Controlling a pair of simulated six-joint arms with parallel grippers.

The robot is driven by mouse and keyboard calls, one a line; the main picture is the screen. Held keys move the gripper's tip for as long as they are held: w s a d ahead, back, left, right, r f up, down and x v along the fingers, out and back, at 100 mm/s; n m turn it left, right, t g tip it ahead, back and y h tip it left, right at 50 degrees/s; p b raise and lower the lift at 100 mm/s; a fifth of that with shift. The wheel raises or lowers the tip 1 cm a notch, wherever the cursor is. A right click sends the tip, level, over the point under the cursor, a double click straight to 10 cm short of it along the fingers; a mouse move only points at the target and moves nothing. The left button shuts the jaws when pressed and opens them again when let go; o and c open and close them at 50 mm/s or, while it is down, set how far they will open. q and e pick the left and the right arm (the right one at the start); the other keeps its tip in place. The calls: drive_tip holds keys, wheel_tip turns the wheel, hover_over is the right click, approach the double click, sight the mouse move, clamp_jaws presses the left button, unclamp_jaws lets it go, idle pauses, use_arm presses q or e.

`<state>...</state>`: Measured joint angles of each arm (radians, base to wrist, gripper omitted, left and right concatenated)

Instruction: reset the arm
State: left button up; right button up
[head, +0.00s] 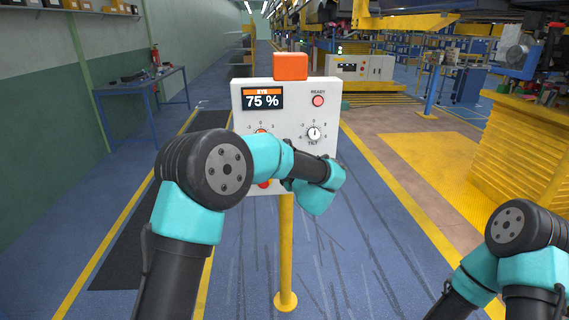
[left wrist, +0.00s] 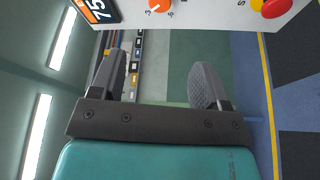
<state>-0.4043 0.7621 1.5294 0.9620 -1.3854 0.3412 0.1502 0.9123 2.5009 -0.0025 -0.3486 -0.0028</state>
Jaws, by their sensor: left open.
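A white control panel (head: 290,100) stands upright on a yellow post (head: 287,245), with an orange block (head: 291,66) on top. Its display (head: 262,98) reads "EYE 75 %". It has a pinkish READY lamp (head: 318,101), a white TILT dial (head: 314,133) and an orange-red knob (head: 261,132), partly behind my left arm. A red button (head: 264,183) shows low on the panel; in the left wrist view a red button (left wrist: 273,8) sits on a yellow base. My left gripper (left wrist: 157,82) is open and empty, below the panel's edge in that view. My right arm is at lower right, its gripper unseen.
A blue workbench (head: 145,85) stands by the left wall. Yellow corrugated stacks (head: 520,150) stand at right beside a yellow floor plate (head: 430,160). A dark mat (head: 125,245) lies left of the post. The floor around the post is clear.

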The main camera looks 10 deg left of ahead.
use_arm(q)
drive_tip(key=s+a+f+m+g+h, duration=0.1)
drive_tip(key=s+a+f+m+h, duration=0.25)
drive_tip(key=f, duration=0.65)
drive_tip(key=s+a+f+m+g+h, duration=0.15)
drive_tip(key=f+m+h, duration=0.35)
drive_tip(key=f, duration=0.5)
drive_tip(key=s+a+f+m+g+h, duration=0.15)
drive_tip(key=s+f+m, duration=0.35)
drive_tip(key=f, duration=0.5)
drive_tip(key=s+f+m+g+h, duration=0.2)
drive_tip(key=s+f, duration=0.3)
drive_tip(key=s, duration=0.4)
drive_tip(key=s+a+f+m+g+h, duration=0.1)
drive_tip(key=s+f+g, duration=0.4)
drive_tip(key=s, duration=0.5)
drive_tip(key=s+f+m+g+h, duration=0.2)
drive_tip(key=s+f+m+g, duration=0.1)
drive_tip(key=s, duration=0.7)
wheel_tip(320, 180, down, 2)
drive_tip(key=shift+a+f+m+h, duration=0.1)
drive_tip(key=shift+a+m+h, duration=0.3)
drive_tip(key=shift+m, duration=0.35)
